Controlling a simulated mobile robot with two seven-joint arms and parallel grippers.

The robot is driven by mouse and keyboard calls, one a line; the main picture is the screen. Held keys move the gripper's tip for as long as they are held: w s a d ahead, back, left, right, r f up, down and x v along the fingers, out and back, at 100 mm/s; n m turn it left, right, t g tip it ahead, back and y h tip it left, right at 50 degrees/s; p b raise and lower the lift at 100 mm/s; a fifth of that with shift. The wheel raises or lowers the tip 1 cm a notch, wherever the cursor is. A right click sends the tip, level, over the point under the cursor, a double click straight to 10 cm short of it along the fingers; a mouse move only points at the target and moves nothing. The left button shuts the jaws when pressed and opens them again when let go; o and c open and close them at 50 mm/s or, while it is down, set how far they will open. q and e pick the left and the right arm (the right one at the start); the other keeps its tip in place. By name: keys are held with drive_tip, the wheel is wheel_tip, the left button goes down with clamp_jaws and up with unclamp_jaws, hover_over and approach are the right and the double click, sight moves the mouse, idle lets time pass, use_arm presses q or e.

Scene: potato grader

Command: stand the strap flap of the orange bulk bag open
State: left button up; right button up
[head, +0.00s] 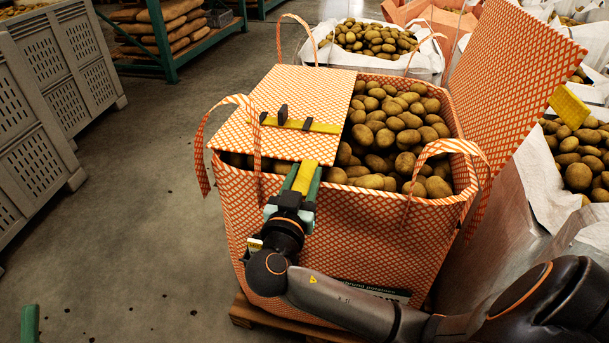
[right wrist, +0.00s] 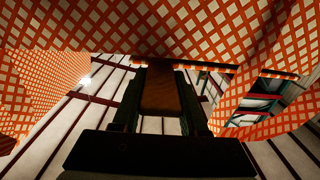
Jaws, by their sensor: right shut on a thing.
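The orange-and-white checked bulk bag (head: 335,225) stands full of potatoes. Its strap flap (head: 300,88) lies flat over the left part of the load, with a yellow strap (head: 325,127) and black buckle (head: 283,114) on it. A yellow tab (head: 305,177) hangs at the flap's front edge. My right gripper (head: 303,183) is shut on this tab, at the bag's front rim. The right wrist view shows the tab (right wrist: 162,92), dark in shade, between the fingers below the checked flap. A green tip at the lower left appears to be my left gripper (head: 30,325); its jaw state is hidden.
Another checked flap (head: 510,90) stands up on the bag's right side. Loop handles (head: 450,147) rise at the corners. Grey crates (head: 60,60) stand left, a green rack (head: 165,35) behind, and other potato bags (head: 375,40) back and right. The floor left of the bag is clear.

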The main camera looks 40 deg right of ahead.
clamp_jaws()
idle(0.8)
